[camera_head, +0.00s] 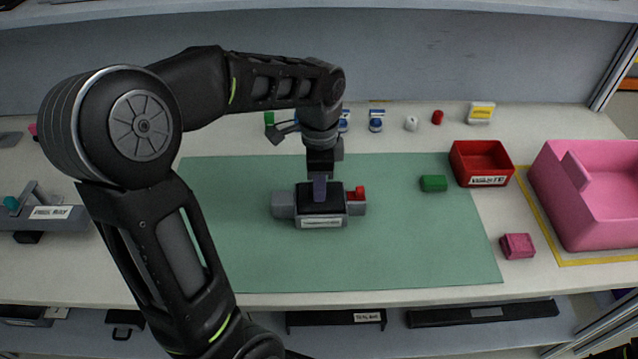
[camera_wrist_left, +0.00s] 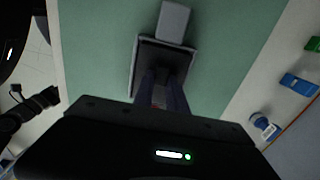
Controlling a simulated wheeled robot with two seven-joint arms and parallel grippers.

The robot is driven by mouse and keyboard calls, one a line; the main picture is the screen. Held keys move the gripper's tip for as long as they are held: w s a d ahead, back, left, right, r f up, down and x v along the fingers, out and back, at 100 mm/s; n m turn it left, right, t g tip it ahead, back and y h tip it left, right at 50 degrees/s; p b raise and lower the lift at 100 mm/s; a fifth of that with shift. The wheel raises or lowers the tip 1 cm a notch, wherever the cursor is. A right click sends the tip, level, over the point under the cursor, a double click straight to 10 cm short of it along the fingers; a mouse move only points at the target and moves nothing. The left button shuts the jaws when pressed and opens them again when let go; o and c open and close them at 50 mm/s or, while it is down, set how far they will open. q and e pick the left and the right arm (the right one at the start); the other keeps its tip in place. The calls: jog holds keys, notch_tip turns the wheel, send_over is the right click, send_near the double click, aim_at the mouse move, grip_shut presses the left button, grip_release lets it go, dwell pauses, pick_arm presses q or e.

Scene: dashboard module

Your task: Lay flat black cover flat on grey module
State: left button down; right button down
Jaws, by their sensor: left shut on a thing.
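The grey module (camera_head: 320,222) sits near the middle of the green mat, with a white label on its front. A grey block juts from its left side (camera_head: 283,204) and a red part from its right side (camera_head: 357,193). The flat black cover (camera_head: 335,201) is over the module's top and looks level. I cannot tell whether it touches all round. My left gripper (camera_head: 320,190) points down from above and is shut on the cover. In the left wrist view, the cover (camera_wrist_left: 172,57) shows beyond the fingers (camera_wrist_left: 162,90), within the module's grey edge. My right gripper is not in view.
The green mat (camera_head: 420,250) is mostly clear. A green block (camera_head: 433,183) lies on its right part. A red labelled bin (camera_head: 492,170), a pink block (camera_head: 517,246) and a pink bin (camera_head: 605,205) stand to the right. Several small items line the back.

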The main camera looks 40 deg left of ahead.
pick_arm(q)
jog(key=shift+f, duration=0.5)
jog(key=c, duration=1.3)
grip_release()
jog(key=shift+o, duration=0.2)
jog(key=shift+r, duration=0.1)
notch_tip(320, 180, up, 8)
jog(key=shift+f+b, duration=0.15)
jog(key=shift+b, duration=0.15)
jog(key=shift+f, duration=0.1)
